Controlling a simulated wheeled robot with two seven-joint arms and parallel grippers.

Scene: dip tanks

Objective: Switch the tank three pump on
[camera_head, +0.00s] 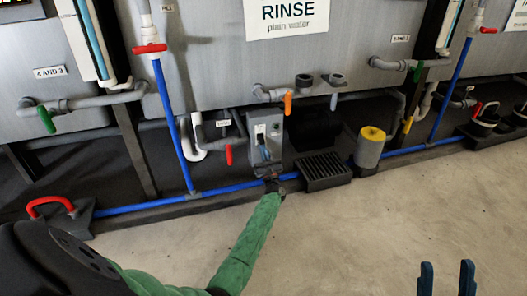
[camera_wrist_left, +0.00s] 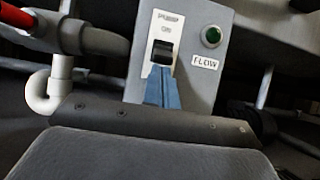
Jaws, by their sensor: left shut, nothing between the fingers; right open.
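A grey pump box (camera_head: 273,120) stands below the tank marked RINSE, plain water (camera_head: 215,75). In the left wrist view the pump box (camera_wrist_left: 197,85) carries a white plate reading PUMP and ON, with a black rocker switch (camera_wrist_left: 162,50). A round green lamp (camera_wrist_left: 211,37) sits beside it above a FLOW label; I cannot tell whether it is lit. My left gripper (camera_head: 263,150) is shut and empty. Its blue fingertips (camera_wrist_left: 163,75) are at the rocker's lower edge; contact is unclear. My right gripper (camera_head: 447,278) is open and empty over the floor at bottom right.
A black grate (camera_head: 325,170) and a yellow-topped grey cylinder (camera_head: 369,150) stand right of the box. A red-handled valve (camera_head: 229,154) and white pipe (camera_head: 193,140) are on its left. A blue pipe (camera_head: 135,207) runs along the floor edge. The concrete floor (camera_head: 360,230) in front is clear.

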